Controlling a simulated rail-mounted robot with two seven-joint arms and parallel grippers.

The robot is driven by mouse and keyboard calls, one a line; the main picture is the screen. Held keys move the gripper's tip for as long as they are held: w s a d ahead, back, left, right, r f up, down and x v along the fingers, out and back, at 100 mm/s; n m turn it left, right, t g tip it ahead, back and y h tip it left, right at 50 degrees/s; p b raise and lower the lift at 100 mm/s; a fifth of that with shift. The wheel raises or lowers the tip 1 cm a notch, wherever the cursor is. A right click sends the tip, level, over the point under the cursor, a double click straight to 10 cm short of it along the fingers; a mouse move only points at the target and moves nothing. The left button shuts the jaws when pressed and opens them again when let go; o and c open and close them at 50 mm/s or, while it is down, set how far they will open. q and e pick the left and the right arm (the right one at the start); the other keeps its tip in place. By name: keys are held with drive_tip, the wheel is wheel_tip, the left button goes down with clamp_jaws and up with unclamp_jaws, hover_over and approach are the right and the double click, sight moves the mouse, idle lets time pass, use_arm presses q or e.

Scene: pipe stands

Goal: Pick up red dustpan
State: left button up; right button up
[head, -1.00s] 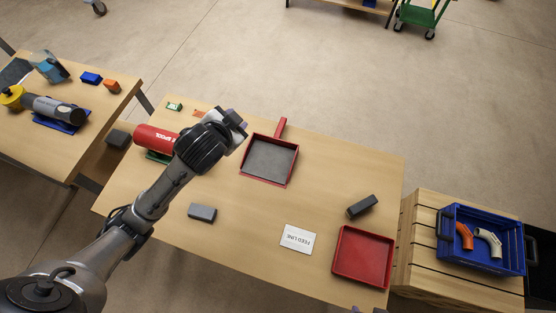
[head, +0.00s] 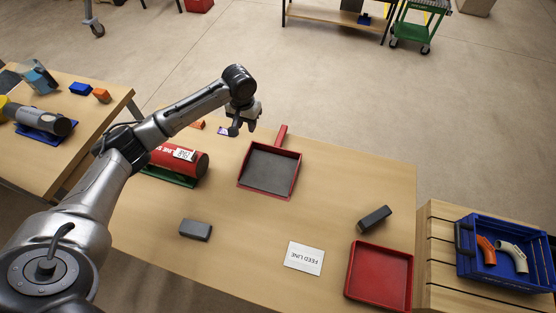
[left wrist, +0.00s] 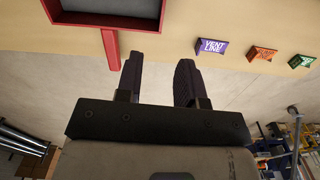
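The red dustpan (head: 269,169) lies on the wooden table, its grey pan toward me and its red handle (head: 281,136) pointing to the far edge. My left gripper (head: 243,127) is above the table's far side, left of the handle and apart from it. In the left wrist view its two dark fingers (left wrist: 158,82) are spread with nothing between them. The dustpan's handle also shows there (left wrist: 111,48), left of the fingers, with part of the pan above. My right gripper is in neither view.
A red pipe (head: 180,158) on a green stand lies left on the table. A red tray (head: 380,276), a FEED LINE card (head: 304,257) and two dark blocks (head: 195,229) (head: 374,218) are nearer. Purple, orange and green labels (left wrist: 212,47) line the far edge.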

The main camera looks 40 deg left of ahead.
use_arm(q)
drive_tip(key=b, duration=0.1)
hover_over(249, 149)
drive_tip(key=shift+n, duration=0.3)
drive_tip(key=f, duration=0.8)
drive_tip(key=shift+w+f, duration=0.25)
drive_tip(key=shift+f, duration=0.05)
drive_tip(key=f, duration=0.1)
drive_tip(key=f+b, duration=0.1)
drive_tip(key=f, duration=0.2)
drive_tip(key=shift+s+a+f, duration=0.1)
drive_tip(key=shift+s+f, duration=0.1)
drive_tip(key=shift+s, duration=0.05)
drive_tip(key=shift+f, duration=0.45)
clamp_jaws()
